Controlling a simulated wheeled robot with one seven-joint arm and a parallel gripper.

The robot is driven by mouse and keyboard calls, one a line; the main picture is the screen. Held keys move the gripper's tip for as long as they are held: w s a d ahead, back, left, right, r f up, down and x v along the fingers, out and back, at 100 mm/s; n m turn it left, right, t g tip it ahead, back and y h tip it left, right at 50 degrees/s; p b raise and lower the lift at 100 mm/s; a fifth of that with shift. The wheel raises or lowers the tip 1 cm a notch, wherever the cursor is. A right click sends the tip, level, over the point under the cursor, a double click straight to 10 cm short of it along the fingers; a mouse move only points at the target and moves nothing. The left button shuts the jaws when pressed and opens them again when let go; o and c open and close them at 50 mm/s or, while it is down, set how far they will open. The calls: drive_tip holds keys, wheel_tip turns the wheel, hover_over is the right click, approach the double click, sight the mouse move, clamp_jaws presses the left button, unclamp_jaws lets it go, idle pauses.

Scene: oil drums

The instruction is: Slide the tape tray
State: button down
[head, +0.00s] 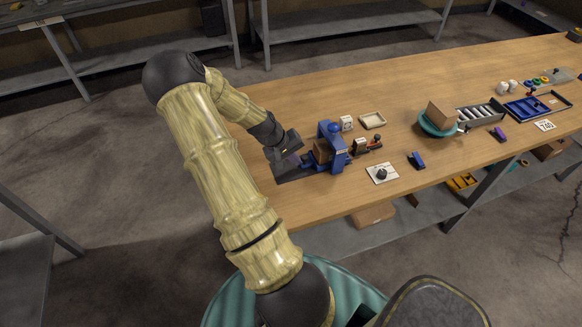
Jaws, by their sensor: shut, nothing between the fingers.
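A blue taping machine (336,149) stands near the front edge of the wooden bench, with a brown box (320,150) at its left side. A dark flat piece (291,175) lies low to its left; I cannot tell whether it belongs to the machine. My gripper (290,161) is shut and empty just left of the machine, over this dark piece; whether they touch is unclear. I cannot tell for sure which of these is the tape tray.
A white plate with a dark knob (382,173) and a blue object (416,160) lie at the front. Farther right are a teal scale (437,128) bearing a box (441,114), a roller conveyor (481,112) and a blue tray (528,107). The bench's back middle is clear.

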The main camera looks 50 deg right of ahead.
drive_tip(key=shift+w+a, duration=0.1)
drive_tip(key=shift+a, duration=0.05)
drive_tip(key=shift+w+a+p, duration=0.3)
drive_tip(key=shift+w+a, duration=0.1)
drive_tip(key=shift+a, duration=0.25)
idle(0.4)
wheel_tip(320, 180, up, 8)
drive_tip(key=p, duration=0.6)
idle(0.4)
drive_tip(key=shift+a, duration=0.1)
idle(0.4)
